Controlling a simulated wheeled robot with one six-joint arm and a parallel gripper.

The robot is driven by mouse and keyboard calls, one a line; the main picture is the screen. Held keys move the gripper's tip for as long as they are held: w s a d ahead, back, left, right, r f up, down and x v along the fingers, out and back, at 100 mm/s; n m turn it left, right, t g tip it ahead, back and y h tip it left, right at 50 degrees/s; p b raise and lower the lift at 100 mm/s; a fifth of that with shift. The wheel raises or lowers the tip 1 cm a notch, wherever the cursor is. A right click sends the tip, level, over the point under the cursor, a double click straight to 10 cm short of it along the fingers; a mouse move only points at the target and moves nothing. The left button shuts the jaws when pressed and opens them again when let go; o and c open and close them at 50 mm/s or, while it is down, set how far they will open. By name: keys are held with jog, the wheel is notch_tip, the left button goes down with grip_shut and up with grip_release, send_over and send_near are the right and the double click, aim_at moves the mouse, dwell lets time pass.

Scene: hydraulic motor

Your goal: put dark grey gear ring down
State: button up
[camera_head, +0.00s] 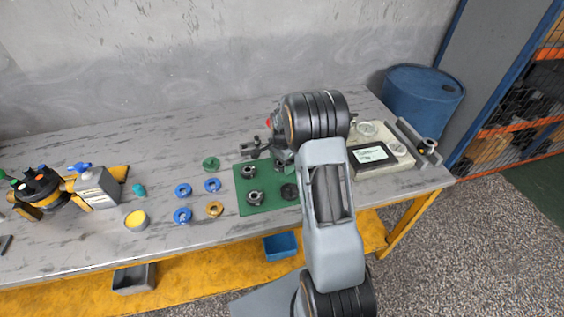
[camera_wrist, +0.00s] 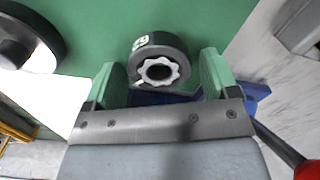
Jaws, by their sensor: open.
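A dark grey gear ring (camera_wrist: 181,48) with a pale toothed inner rim and a small white label shows in the wrist view, at the green mat (camera_wrist: 100,30). My gripper (camera_wrist: 160,78) is open, its green fingertips to the left and right of the ring with gaps on both sides. I cannot tell whether the ring's underside touches the mat. In the head view my arm hides most of the gripper, and I cannot tell this ring from the other dark parts on the mat (camera_head: 247,209).
Dark parts (camera_head: 255,197) stand on the mat. Blue rings (camera_head: 183,190), a bronze ring (camera_head: 214,209) and a green ring (camera_head: 211,163) lie left of it. A beige device (camera_head: 397,150) stands to the right. A dark round part (camera_wrist: 48,30) lies left in the wrist view.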

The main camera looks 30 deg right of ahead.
notch_tip(320, 180, up, 12)
jog(key=s+a+r+n+t, duration=0.2)
jog(key=s+a+r+n, duration=0.55)
jog(key=s, duration=0.25)
jog(key=s+a+f+n+t, duration=0.1)
jog(key=s+a+n, duration=0.4)
jog(key=s+n, duration=0.3)
jog(key=s, duration=0.4)
jog(key=shift+s+f, duration=0.35)
jog(key=shift+s, duration=0.05)
jog(key=shift+a+n, duration=0.1)
jog(key=shift+n, duration=0.15)
jog(key=shift+r+t+p, duration=0.3)
jog(key=shift+r+p, duration=0.3)
jog(key=shift+r, duration=0.3)
